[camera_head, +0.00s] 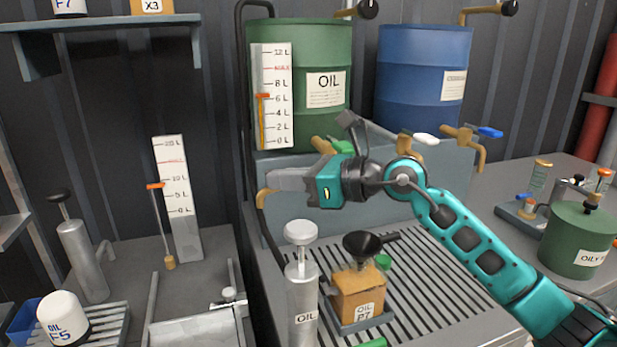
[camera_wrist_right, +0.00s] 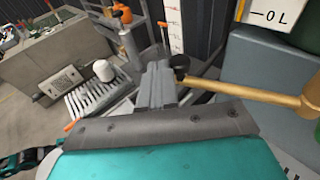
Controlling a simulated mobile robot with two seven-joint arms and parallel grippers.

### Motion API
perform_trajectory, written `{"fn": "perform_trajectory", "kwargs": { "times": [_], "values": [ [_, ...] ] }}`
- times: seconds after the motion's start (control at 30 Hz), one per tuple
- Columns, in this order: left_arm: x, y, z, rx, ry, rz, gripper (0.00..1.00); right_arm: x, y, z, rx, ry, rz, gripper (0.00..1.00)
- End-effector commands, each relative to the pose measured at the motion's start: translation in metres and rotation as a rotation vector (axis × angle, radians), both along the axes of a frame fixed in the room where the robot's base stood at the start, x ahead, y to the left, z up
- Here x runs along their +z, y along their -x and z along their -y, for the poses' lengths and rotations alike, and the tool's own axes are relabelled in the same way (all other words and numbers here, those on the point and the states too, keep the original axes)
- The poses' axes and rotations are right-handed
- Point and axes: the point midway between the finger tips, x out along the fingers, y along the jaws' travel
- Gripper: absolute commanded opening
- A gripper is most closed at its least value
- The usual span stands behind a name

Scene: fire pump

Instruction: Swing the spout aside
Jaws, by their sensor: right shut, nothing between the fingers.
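A brass spout (camera_head: 265,197) comes out at the left side of the grey drum stand in the head view, its end turned down, partly hidden by my right gripper. In the right wrist view a brass pipe, which looks like this spout (camera_wrist_right: 240,92), runs from the right to a dark end just right of the fingertips. My right gripper (camera_head: 277,180) is shut and empty, pointing left in front of the stand. Its closed fingers also show in the wrist view (camera_wrist_right: 158,78). They are close to the spout; I cannot tell whether they touch it. My left gripper is not in view.
A funnel (camera_head: 362,243) sits on an amber oil container (camera_head: 358,287) on the slatted grate below my right arm. A grey OIL pump cylinder (camera_head: 302,290) stands left of it. Green (camera_head: 322,50) and blue (camera_head: 423,65) drums stand behind. A green can (camera_head: 578,240) is at right.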

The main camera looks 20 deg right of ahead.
Motion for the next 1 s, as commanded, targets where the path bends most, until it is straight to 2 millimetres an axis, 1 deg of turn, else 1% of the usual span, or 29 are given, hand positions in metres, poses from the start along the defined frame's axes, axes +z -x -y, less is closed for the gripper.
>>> {"fn": "perform_trajectory", "kwargs": {
  "times": [0.03, 0.2, 0.5, 0.73, 1.0],
  "values": [
    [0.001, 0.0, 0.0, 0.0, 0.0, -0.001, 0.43, 0.001, -0.006, -0.005, 0.001, -0.002, 0.0, 0.0],
    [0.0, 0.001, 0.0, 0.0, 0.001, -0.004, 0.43, 0.001, -0.025, -0.018, 0.0, -0.001, 0.002, 0.0],
    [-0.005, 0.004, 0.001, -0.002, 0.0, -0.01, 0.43, 0.0, -0.051, -0.03, -0.001, 0.001, 0.001, 0.0],
    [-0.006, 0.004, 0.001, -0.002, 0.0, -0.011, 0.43, 0.0, -0.061, -0.034, 0.0, 0.0, 0.0, 0.0],
    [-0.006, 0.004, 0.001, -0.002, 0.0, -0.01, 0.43, 0.0, -0.065, -0.034, 0.0, 0.001, 0.001, 0.0]
  ]
}}
